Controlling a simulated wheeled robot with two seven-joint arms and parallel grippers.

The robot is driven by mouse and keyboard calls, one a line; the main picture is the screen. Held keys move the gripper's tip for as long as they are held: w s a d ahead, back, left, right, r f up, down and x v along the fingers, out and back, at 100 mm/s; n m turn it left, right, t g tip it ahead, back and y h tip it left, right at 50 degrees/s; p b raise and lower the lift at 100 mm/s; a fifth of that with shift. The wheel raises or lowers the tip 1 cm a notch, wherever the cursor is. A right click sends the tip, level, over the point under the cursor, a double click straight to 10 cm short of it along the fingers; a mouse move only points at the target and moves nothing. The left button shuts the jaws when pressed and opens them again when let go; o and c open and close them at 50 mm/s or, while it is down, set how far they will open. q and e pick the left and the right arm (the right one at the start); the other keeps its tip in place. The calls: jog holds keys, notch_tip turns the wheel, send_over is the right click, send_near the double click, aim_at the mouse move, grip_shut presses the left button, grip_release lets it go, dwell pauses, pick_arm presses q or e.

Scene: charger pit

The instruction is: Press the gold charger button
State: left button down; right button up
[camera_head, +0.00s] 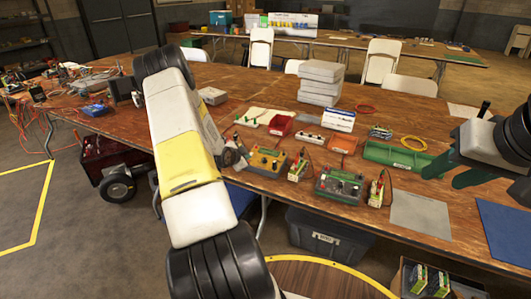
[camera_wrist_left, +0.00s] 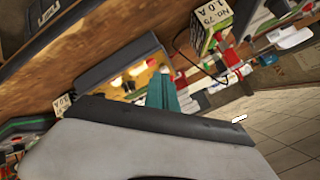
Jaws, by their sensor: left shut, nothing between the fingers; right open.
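The gold charger (camera_head: 268,160) is a small box with a gold top panel near the table's front edge. In the left wrist view the gold charger (camera_wrist_left: 131,74) shows small lit spots, but I cannot tell its button apart. My left gripper (camera_head: 240,155) is at the charger's left side, mostly hidden behind my own arm. In the left wrist view its teal fingers (camera_wrist_left: 161,82) are shut and empty, over the lower part of the gold panel. I cannot tell whether they touch it. My right gripper (camera_head: 453,169) is open and empty, above the table's right part.
A labelled battery pack (camera_head: 297,168) stands right of the gold charger, and a green-panelled charger (camera_head: 338,184) is further right. A green tray (camera_head: 396,157), a red bin (camera_head: 280,125) and a stack of pale boxes (camera_head: 320,82) lie behind. A grey mat (camera_head: 419,215) is bare.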

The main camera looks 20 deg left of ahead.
pick_arm(q)
jog(key=shift+r, duration=0.15)
jog(key=shift+s+r, duration=0.25)
jog(key=shift+r, duration=0.95)
jog(key=shift+s+r, duration=0.25)
jog(key=shift+r, duration=0.95)
jog(key=s+d+r+n+g, duration=0.1)
jog(key=s+d+r, duration=0.25)
jog(key=r, duration=0.35)
jog(key=s+d+r+n+g, duration=0.1)
jog(key=s+d+r, duration=0.2)
jog(key=d+r, duration=0.35)
jog(key=s+d+r+n+g, duration=0.1)
jog(key=s+d+r+n, duration=0.15)
jog(key=r, duration=0.65)
jog(key=s+d+r+n, duration=0.1)
jog(key=s+d+r, duration=0.1)
jog(key=s+d, duration=0.3)
jog(key=s+d+r+n+g+h, duration=0.1)
jog(key=s+d, duration=0.4)
jog(key=s, duration=0.6)
jog(key=s+d+r+n+g+h, duration=0.1)
jog(key=s+d+r, duration=0.3)
jog(key=s, duration=0.5)
jog(key=shift+d, duration=0.6)
